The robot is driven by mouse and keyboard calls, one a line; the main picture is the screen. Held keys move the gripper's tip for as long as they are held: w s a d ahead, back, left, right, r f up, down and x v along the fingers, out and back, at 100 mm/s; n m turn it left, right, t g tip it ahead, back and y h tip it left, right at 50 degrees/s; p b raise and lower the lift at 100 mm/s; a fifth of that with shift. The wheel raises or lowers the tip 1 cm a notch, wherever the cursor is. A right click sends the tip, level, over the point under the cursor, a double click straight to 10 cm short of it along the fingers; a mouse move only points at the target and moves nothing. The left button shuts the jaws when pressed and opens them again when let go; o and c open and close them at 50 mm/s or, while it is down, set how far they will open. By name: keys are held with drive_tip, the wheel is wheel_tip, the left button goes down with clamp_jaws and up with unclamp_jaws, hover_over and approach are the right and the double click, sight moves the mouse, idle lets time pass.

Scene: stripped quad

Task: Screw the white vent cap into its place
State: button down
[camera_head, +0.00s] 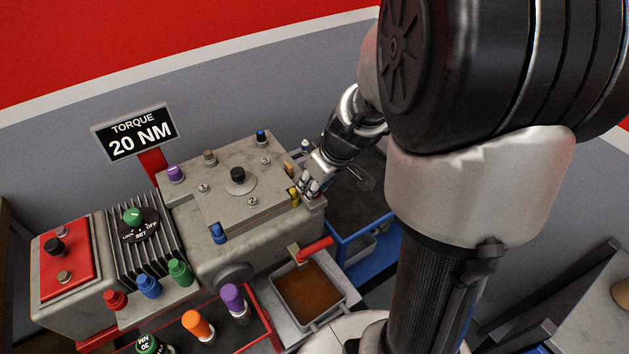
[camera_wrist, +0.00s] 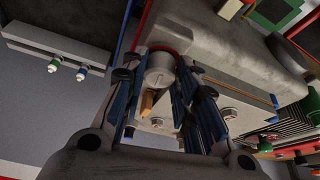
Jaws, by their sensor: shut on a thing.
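The white vent cap (camera_wrist: 158,76) is a pale round cap with a slot across its top. In the wrist view it sits between the fingers of my gripper (camera_wrist: 160,86), which is shut on it. A red ring (camera_wrist: 168,49) shows beside the cap. In the head view my gripper (camera_head: 309,185) points down at the right end of the grey machine housing (camera_head: 245,239), and the cap is mostly hidden by the fingers. Whether its thread is engaged cannot be seen.
A yellow part (camera_head: 294,196) stands close left of my gripper; a brass-coloured part (camera_wrist: 147,102) shows near the cap. A red-handled tap (camera_head: 316,246) is over a brown-filled tray (camera_head: 283,318) in front. A blue-rimmed bin (camera_head: 366,235) stands right. A torque sign (camera_head: 135,133) stands behind left.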

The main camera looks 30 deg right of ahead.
drive_tip(key=shift+a+r+m+p, duration=0.1)
drive_tip(key=shift+m+p, duration=0.4)
drive_tip(key=shift+m+h+p, duration=0.35)
drive_tip(key=shift+m+h, duration=0.05)
drive_tip(key=shift+m, duration=0.1)
drive_tip(key=shift+m+p, duration=0.4)
drive_tip(key=shift+p, duration=0.4)
drive_tip(key=shift+m+h+p, duration=0.3)
drive_tip(key=shift+m+p, duration=0.1)
drive_tip(key=shift+p, duration=0.15)
drive_tip(key=shift+a+m+p, duration=0.1)
drive_tip(key=shift+m+p, duration=0.2)
drive_tip(key=shift+p, duration=0.15)
drive_tip(key=c, duration=1.2)
unclamp_jaws()
